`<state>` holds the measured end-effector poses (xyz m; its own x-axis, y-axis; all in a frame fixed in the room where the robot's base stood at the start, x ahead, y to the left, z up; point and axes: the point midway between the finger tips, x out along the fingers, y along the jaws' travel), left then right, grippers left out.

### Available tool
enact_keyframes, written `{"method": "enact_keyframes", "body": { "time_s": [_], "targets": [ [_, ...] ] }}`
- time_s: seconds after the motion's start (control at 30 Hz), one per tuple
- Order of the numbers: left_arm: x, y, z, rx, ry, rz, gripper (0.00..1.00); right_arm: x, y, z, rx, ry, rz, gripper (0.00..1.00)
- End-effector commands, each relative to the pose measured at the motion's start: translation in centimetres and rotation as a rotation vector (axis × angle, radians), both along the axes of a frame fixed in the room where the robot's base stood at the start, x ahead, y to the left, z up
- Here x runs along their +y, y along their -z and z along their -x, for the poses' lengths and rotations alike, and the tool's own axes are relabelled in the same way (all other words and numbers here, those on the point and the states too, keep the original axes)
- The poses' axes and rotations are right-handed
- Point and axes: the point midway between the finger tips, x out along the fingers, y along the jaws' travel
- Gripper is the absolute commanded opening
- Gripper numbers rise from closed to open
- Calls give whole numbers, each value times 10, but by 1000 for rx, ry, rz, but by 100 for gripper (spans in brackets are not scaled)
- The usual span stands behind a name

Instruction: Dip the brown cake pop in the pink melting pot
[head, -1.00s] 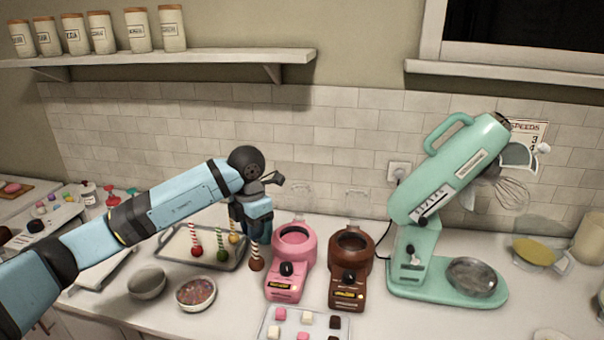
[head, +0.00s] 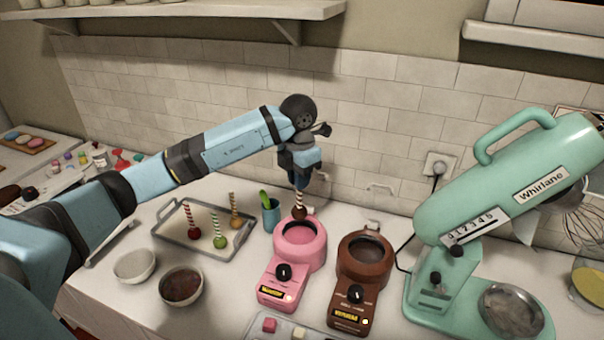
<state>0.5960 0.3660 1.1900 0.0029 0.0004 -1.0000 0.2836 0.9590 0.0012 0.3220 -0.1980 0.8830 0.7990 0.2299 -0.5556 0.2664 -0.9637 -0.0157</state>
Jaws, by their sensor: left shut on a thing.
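My left gripper (head: 300,184) is shut on the striped stick of the brown cake pop (head: 299,213), which hangs ball down. The brown ball shows just above the far rim of the pink melting pot (head: 316,258) in the head view. I cannot tell whether it is over the pot's opening or behind it. The pot's round opening faces up, with a black knob and a yellow label on its front. My right gripper is not in view.
A brown melting pot (head: 366,275) stands right of the pink one, then a mint mixer (head: 436,265). A tray (head: 246,239) with red, green and gold cake pops, a blue cup (head: 271,215) and two bowls are to the left.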

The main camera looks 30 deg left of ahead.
Motion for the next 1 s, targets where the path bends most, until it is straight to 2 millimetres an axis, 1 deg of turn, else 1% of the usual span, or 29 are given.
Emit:
{"method": "enact_keyframes", "body": {
  "time_s": [0.03,0.1,0.47,0.8,1.0],
  "targets": [
    [0,7,0,1,0,1,0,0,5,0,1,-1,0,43],
    [0,14,0,1,0,1,0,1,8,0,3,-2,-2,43],
    [0,54,0,1,1,0,0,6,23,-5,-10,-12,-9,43],
    [0,91,0,1,1,0,0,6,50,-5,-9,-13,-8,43],
    [0,106,0,0,0,0,0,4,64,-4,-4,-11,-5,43]
  ]
}}
